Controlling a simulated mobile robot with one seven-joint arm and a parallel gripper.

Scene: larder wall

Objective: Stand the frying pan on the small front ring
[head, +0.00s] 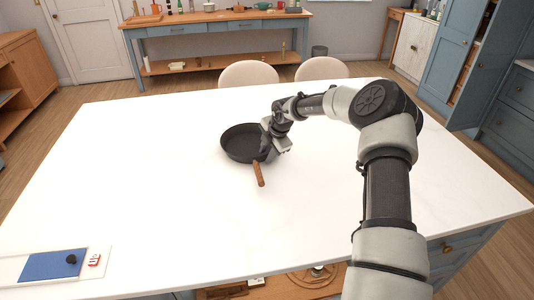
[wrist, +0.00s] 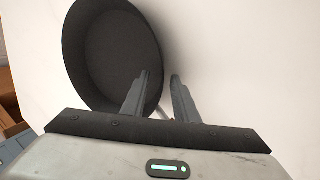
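The dark frying pan (head: 243,143) lies flat on the white worktop, its brown handle (head: 259,174) pointing toward the front. My gripper (head: 268,150) is low at the pan's right side, close to where the handle begins. In the wrist view, the pan (wrist: 110,55) fills the upper left. My gripper (wrist: 158,82) shows two fingers apart, the left one overlapping the pan's edge and the right one over the white surface. A thin piece, perhaps the handle's root, shows between them; I cannot tell whether they touch it.
The white worktop (head: 140,160) is clear around the pan. At its front left lie a blue panel (head: 50,266), a small black item (head: 72,259) and a small red-and-white item (head: 95,260). Two pale chairs (head: 248,74) stand behind. A blue bench (head: 215,25) is farther back.

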